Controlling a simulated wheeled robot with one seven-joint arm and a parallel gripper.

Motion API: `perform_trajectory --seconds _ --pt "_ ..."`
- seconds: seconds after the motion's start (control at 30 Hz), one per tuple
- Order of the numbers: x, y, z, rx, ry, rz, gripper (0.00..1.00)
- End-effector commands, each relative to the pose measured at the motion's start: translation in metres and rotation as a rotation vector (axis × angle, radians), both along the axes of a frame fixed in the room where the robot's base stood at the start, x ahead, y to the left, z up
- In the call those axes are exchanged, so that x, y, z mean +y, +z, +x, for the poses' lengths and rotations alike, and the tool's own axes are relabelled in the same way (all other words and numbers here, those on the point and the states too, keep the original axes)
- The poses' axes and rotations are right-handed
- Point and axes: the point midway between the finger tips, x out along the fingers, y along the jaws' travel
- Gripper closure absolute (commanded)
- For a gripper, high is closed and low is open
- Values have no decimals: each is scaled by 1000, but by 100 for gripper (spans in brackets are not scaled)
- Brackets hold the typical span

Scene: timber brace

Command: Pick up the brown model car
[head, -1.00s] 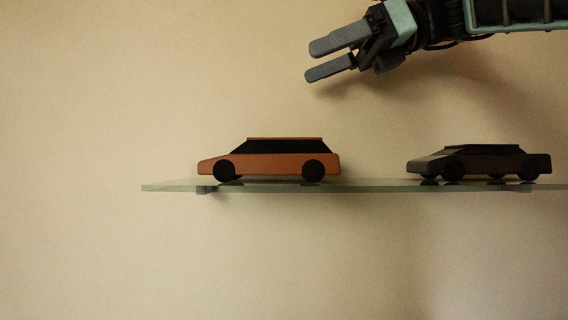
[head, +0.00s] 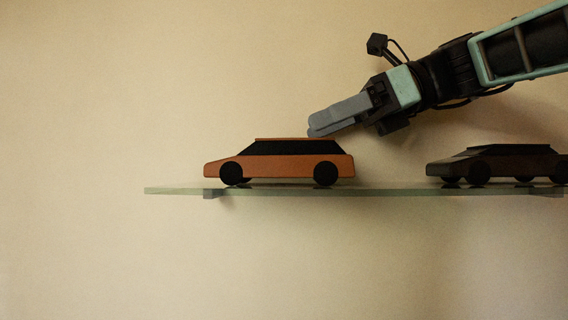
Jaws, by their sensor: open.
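An orange-brown model car (head: 290,166) with black windows and black wheels stands upright on a glass shelf (head: 400,190), its nose to the left. My gripper (head: 318,129) is just above the rear part of its roof, coming in from the upper right and tilted down to the left. Its fingers overlap in this view. It is open and holds nothing. Whether a fingertip touches the roof cannot be told.
A second model car (head: 495,164), very dark, stands on the same shelf at the right, below my arm. A gap separates the two cars. A plain beige wall (head: 90,90) is behind the shelf. The shelf's left end is bare.

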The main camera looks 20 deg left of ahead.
Motion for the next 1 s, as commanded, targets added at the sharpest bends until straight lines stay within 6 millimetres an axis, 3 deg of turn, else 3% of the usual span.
perform_trajectory --seconds 0.3,0.6,0.63,0.83,1.0 --pt "43 -17 -11 2 1 -2 20" --pt "49 -21 -12 2 0 -1 20" --pt "49 -21 -12 1 1 0 23" --pt "48 -21 -12 1 1 0 78" --pt "48 -20 -12 0 0 1 78"
